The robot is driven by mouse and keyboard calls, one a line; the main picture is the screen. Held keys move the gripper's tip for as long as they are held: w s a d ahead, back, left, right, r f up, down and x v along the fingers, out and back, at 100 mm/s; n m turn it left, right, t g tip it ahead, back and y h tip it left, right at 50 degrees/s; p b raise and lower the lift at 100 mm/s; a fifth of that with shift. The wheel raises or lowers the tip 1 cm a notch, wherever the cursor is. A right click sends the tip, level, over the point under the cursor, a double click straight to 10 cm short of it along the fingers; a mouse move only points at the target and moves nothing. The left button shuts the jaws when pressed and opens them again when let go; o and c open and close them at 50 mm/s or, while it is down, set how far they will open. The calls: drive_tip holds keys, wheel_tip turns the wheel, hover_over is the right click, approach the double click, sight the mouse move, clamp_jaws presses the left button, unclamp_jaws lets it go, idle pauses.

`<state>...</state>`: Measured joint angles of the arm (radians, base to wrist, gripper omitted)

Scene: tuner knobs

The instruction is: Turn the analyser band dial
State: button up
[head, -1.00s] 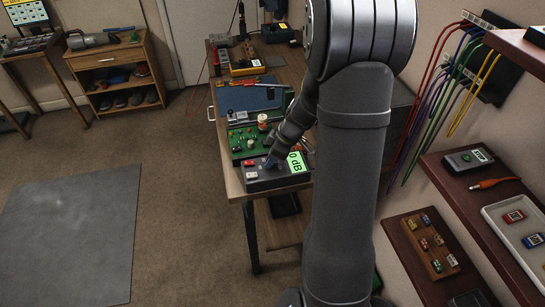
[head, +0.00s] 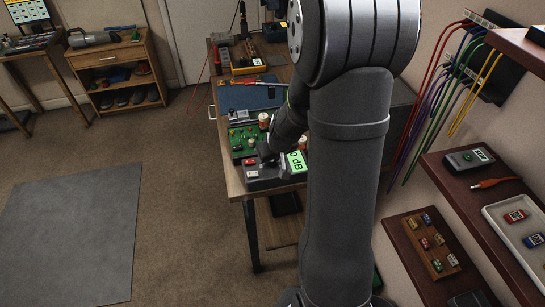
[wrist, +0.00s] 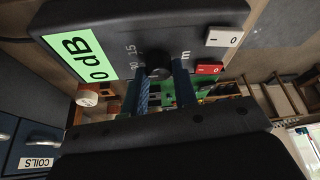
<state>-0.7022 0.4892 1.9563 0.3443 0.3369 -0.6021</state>
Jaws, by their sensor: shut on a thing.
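The analyser (head: 264,184) is a dark grey box at the near end of the workbench, with a lit green display (head: 297,161) on its right side. In the head view my gripper (head: 266,152) is over the analyser, and my arm hides the dial.
A red switch (wrist: 209,69) and a white switch (wrist: 222,37) lie close to the fingers on the panel. A green circuit board (head: 243,143) with small parts is just behind the analyser. A blue mat (head: 250,97) lies farther back. Shelves stand to the right.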

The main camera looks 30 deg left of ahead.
drive_tip(key=shift+a+m+t+h, duration=0.1)
drive_tip(key=shift+m+t+h, duration=0.25)
drive_tip(key=shift+m, duration=0.9)
drive_tip(key=shift+a+m+t+h, duration=0.1)
drive_tip(key=shift+m+t+h, duration=0.25)
drive_tip(key=shift+m, duration=1.2)
drive_tip(key=o, duration=1)
drive_tip(key=shift+s+d+r, duration=0.1)
drive_tip(key=v, duration=1.7)
drive_tip(key=shift+r, duration=0.2)
drive_tip(key=shift+f, duration=0.1)
drive_tip(key=x, duration=1.7)
